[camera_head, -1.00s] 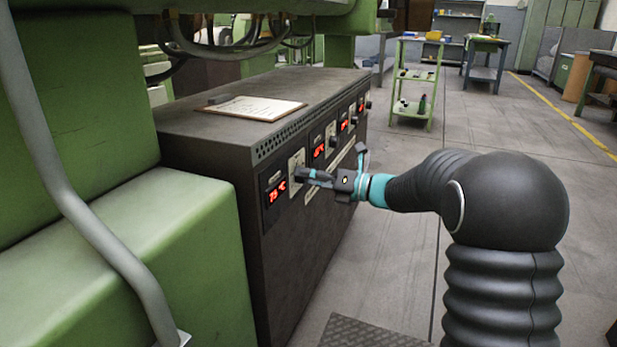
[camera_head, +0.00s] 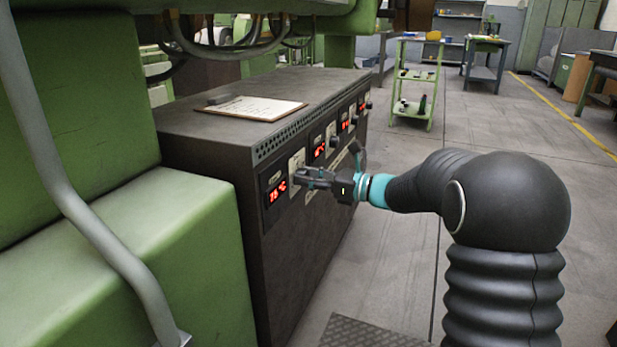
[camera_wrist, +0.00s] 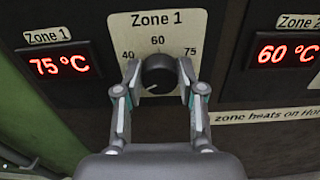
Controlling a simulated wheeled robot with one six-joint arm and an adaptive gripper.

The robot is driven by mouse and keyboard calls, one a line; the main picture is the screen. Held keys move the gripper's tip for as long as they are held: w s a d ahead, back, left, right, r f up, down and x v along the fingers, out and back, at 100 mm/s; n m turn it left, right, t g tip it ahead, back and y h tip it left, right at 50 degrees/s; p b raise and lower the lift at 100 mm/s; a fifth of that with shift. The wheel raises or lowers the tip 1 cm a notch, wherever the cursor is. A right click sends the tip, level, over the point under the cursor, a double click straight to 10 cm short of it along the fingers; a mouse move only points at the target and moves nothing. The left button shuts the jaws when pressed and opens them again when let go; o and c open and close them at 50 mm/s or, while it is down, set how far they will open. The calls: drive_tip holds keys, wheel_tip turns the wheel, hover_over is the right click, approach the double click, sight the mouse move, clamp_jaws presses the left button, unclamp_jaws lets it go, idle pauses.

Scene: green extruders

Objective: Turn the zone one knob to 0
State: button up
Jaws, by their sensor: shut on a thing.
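The zone one knob (camera_wrist: 159,72) is round and black, on a pale plate (camera_wrist: 190,28) marked 40, 60 and 75 in the wrist view. Its small white mark points to the lower left, below the 40. My gripper (camera_wrist: 158,78) is shut on the knob, one finger on each side. The Zone 1 display (camera_wrist: 59,63) reads 75 °C in red. In the head view my gripper (camera_head: 304,179) reaches the front of the dark cabinet (camera_head: 285,270), and its fingers hide most of the knob.
The Zone 2 display (camera_wrist: 287,53) reads 60 °C at the right. More displays and knobs run along the cabinet. A clipboard (camera_head: 253,108) lies on top. A green machine (camera_head: 180,240) stands close at left.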

drive_tip(key=shift+f, duration=0.15)
idle(0.4)
drive_tip(key=o, duration=1.1)
drive_tip(key=shift+o, duration=0.2)
drive_tip(key=v, duration=1.2)
